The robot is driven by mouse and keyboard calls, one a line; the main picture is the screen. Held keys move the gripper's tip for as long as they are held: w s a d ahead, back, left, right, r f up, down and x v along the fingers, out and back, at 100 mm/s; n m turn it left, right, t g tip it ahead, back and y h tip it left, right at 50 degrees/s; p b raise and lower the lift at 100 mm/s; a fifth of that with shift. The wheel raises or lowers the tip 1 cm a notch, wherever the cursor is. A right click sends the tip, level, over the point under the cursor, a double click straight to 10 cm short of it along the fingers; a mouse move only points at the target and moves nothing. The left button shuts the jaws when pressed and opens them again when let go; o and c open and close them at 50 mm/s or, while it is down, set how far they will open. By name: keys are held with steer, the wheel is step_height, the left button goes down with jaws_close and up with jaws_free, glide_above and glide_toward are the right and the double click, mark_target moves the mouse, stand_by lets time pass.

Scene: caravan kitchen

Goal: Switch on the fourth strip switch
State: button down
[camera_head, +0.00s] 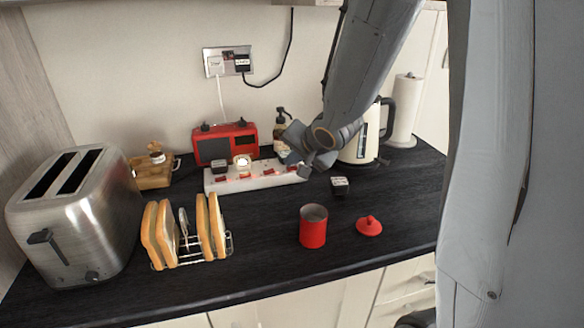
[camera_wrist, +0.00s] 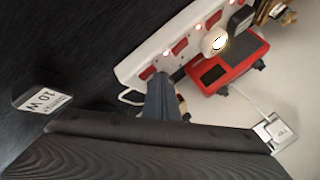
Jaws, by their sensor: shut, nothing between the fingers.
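A white power strip (camera_head: 255,183) with a row of red switches lies on the dark worktop along the wall. In the wrist view the strip (camera_wrist: 131,70) runs diagonally, and a red switch (camera_wrist: 147,73) sits nearest its close end. Small lights glow between the switches; I cannot tell each switch's position.
A loose black adapter (camera_head: 340,185) lies right of the strip. A red radio (camera_head: 226,143), soap bottle (camera_head: 280,125) and kettle (camera_head: 360,145) stand behind. A toast rack (camera_head: 190,262), toaster (camera_head: 75,215), red canister (camera_head: 313,230) and red lid (camera_head: 369,225) stand in front.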

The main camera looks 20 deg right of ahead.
stand_by(0.3)
steer(key=shift+d+r+p, duration=0.15)
steer(key=shift+r+p, duration=0.6)
steer(key=shift+p, duration=0.5)
step_height(320, 180, up, 7)
steer(key=p, duration=0.9)
steer(key=shift+d+p, duration=0.3)
steer(key=shift+d, duration=0.1)
